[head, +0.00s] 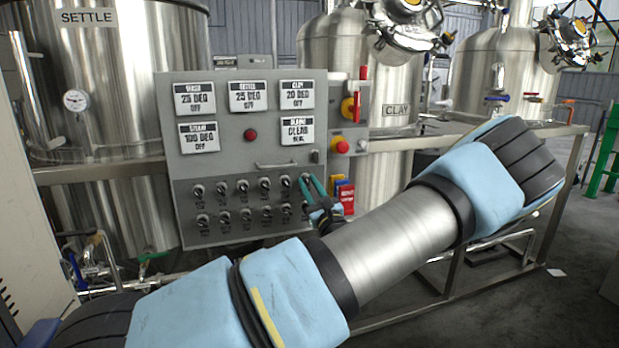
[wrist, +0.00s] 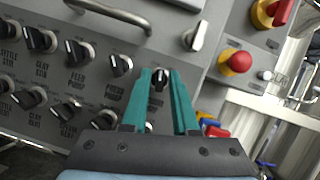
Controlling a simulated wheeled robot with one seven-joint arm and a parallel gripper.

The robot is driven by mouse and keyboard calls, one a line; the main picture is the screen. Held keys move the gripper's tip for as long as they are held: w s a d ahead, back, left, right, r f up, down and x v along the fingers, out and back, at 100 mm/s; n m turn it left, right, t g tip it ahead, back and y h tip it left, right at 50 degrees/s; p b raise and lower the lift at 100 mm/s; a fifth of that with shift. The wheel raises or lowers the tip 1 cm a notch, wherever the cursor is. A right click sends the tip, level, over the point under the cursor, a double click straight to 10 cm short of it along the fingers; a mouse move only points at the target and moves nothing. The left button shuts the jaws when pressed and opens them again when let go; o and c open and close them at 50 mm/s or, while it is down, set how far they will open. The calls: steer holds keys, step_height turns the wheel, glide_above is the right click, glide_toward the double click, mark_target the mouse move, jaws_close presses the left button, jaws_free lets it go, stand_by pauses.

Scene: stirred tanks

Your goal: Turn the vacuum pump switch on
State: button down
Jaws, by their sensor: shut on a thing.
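The grey control panel (head: 230,160) has two rows of black rotary switches low on its face. My gripper (head: 308,182) is at the right end of the upper row. In the wrist view its teal fingers (wrist: 160,74) are closed around a black rotary switch (wrist: 159,77), one finger on each side. Part of the lower row is hidden behind my gripper.
A handle bar (wrist: 112,14) and a silver toggle (wrist: 196,36) are above the fingers. A red push button (wrist: 236,62) is to the right, with blue, yellow and red parts (head: 343,193) below it. A pipe frame and steel tanks stand around the panel.

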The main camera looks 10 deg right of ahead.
steer(key=m+h+p, duration=0.1)
steer(key=m+p, duration=0.1)
steer(key=m+h+p, duration=0.1)
steer(key=m+p, duration=0.1)
steer(key=m, duration=0.1)
steer(key=m+h+p, duration=0.2)
steer(key=m+p, duration=0.1)
steer(key=shift+a+r+t, duration=0.15)
steer(key=shift+r+t, duration=0.15)
steer(key=m+h+p, duration=0.2)
steer(key=m+p, duration=0.1)
steer(key=shift+f+m, duration=0.15)
steer(key=shift+m, duration=0.25)
steer(key=shift+m+h+p, duration=0.3)
steer(key=shift+m+p, duration=0.05)
steer(key=shift+m, duration=0.05)
steer(key=shift+f+m, duration=0.2)
steer(key=shift+m, duration=0.1)
steer(key=c, duration=0.9)
jaws_free()
steer(key=shift+s, duration=0.1)
steer(key=shift+r+b+v, duration=0.15)
steer(key=shift+b+v, duration=0.7)
steer(key=shift+v, duration=1.85)
steer(key=shift+r+b+v, duration=0.15)
steer(key=shift+b+v, duration=0.65)
steer(key=shift+v, duration=1.85)
